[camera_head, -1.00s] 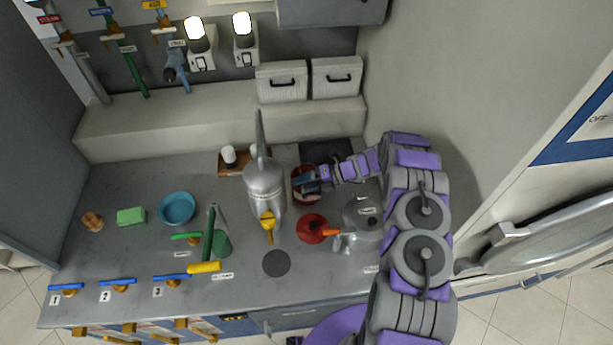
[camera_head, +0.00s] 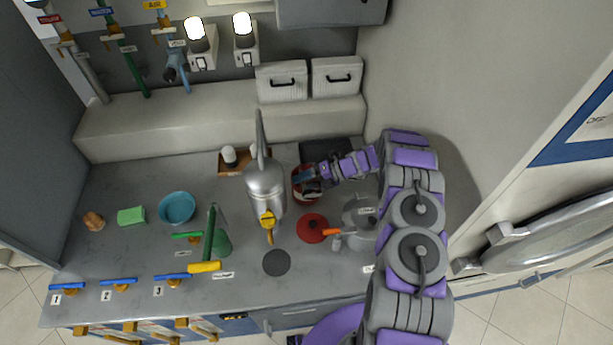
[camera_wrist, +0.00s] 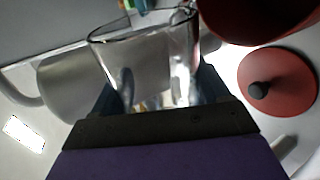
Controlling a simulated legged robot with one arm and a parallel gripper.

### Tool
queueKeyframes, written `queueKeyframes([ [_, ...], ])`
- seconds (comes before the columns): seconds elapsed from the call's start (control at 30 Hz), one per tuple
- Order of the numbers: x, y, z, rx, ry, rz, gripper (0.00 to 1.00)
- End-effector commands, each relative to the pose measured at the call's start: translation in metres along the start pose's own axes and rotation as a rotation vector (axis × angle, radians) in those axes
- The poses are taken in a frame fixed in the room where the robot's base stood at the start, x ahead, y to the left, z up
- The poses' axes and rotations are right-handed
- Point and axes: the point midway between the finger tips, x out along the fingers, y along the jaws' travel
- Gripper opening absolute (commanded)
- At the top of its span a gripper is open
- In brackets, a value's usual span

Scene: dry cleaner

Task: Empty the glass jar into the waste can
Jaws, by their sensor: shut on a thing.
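My gripper (camera_wrist: 155,95) is shut on a clear glass jar (camera_wrist: 150,55), which fills the middle of the wrist view. Small pale and yellowish bits show low behind the glass, but I cannot tell whether they are inside it. The red waste can (camera_wrist: 240,15) is at the upper right of the wrist view, close beside the jar. In the head view, my gripper (camera_head: 308,178) is over the red can (camera_head: 296,196), and the jar is hard to make out there. The can's red lid (camera_wrist: 275,85), with a black knob, lies on the counter; it also shows in the head view (camera_head: 311,228).
A grey kettle-like pot (camera_head: 358,215) stands under my arm, right of the lid. A tall silver steamer-like vessel (camera_head: 264,188) stands close left of the can. A teal bowl (camera_head: 177,207), a green sponge (camera_head: 131,216) and a green funnel-like item (camera_head: 219,243) are farther left.

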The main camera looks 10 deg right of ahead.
Motion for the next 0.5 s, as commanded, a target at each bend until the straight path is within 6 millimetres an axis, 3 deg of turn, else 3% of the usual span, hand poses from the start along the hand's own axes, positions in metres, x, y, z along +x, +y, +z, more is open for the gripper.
queueKeyframes([
  [0.5, 0.0003, 0.0002, 0.0007, 0.039, 0.02, 0.001, 0.35],
])
